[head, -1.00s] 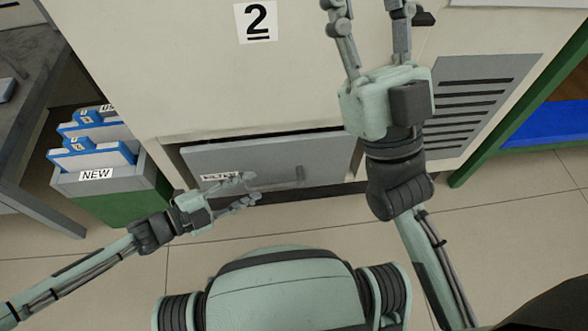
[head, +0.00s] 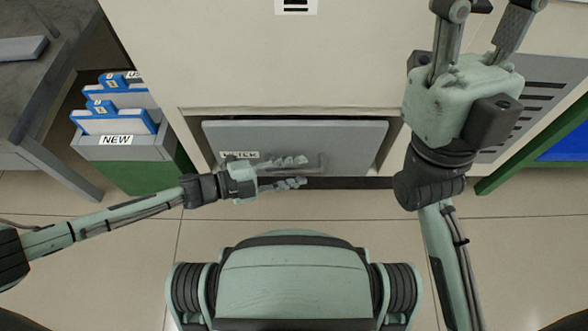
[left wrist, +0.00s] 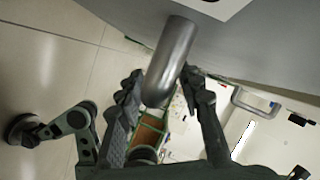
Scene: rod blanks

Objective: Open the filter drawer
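The filter drawer (head: 350,145) is a grey panel low in the cream machine, with a label partly hidden by my gripper. A narrow gap shows above it; I cannot tell whether it stands out a little. Its metal handle (head: 320,165) shows at my left fingertips. In the left wrist view the thick handle bar (left wrist: 172,55) lies between the spread fingers, with no clear contact. My left gripper (head: 298,171) is open, its fingers pointing right along the drawer front. My right gripper (head: 488,8) is open and empty, raised in front of the machine at upper right.
A bin labelled NEW (head: 160,147) with blue-and-white filters (head: 115,120) stands left of the machine, close to a dark grey table (head: 45,85). A vent (head: 540,95) is at right, beside a green-framed unit (head: 500,175). Tiled floor before the drawer is partly open.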

